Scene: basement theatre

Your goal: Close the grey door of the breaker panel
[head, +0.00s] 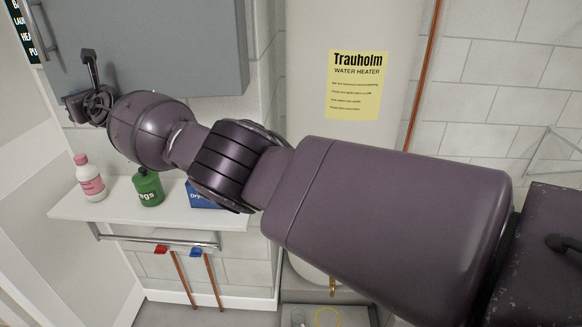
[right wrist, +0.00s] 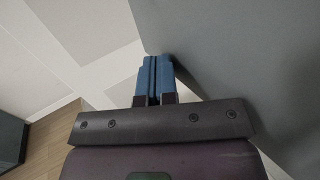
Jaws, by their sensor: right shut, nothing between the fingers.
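The grey door (head: 180,45) of the breaker panel is at the top left of the head view, cut off by the frame. I cannot tell how far it stands open. In the right wrist view the grey surface (right wrist: 240,60) fills the upper right. My right gripper (head: 88,55) is at the left part of the door, in front of it. In the right wrist view its blue fingers (right wrist: 153,62) are shut and empty, with their tips by the grey edge. I cannot tell whether they touch it. My left gripper is not in view.
Below the door, a white shelf (head: 115,207) holds a pink-labelled bottle (head: 90,178), a green container (head: 148,188) and a blue box (head: 200,197). A water heater (head: 310,60) with a yellow label stands right of the panel. Copper pipes (head: 422,75) run beside it.

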